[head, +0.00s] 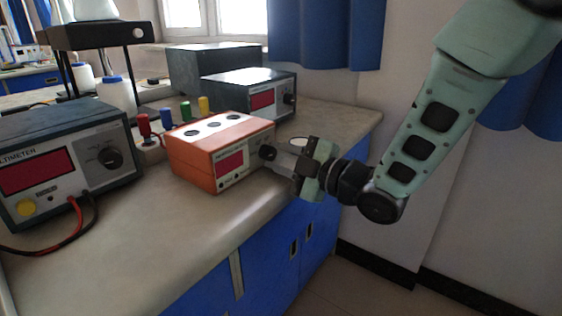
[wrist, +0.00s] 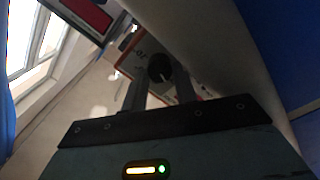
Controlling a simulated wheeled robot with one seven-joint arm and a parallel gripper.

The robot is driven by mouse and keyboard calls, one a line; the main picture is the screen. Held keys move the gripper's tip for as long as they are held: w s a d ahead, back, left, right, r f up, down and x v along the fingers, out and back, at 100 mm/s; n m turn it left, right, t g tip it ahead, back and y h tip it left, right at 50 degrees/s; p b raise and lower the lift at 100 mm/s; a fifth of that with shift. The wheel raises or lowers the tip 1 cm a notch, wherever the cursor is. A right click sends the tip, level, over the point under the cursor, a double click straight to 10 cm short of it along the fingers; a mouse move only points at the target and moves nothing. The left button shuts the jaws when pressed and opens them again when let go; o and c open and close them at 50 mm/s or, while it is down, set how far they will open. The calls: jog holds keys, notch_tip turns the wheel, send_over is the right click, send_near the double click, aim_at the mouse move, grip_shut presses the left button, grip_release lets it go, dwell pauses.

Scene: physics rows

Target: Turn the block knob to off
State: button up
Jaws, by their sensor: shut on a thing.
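An orange block-shaped instrument (head: 215,150) with a red display and round terminals on top sits near the bench's front edge in the head view. Its dark round knob (head: 268,152) is on the front face, right of the display. My gripper (head: 280,158) reaches in from the right and its fingers are shut on the knob. In the wrist view the knob (wrist: 159,67) sits between my two fingers (wrist: 160,90). The knob's pointer mark and the off label are too small and dark to read.
A grey multimeter (head: 65,160) with red and black leads stands at left on the bench (head: 150,230). A dark meter (head: 255,95) stands behind the orange instrument. Several coloured posts (head: 185,110) stand behind it at left. The bench front is mostly clear.

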jog(key=shift+f, duration=0.1)
jog(key=o, duration=1)
jog(key=shift+c, duration=0.2)
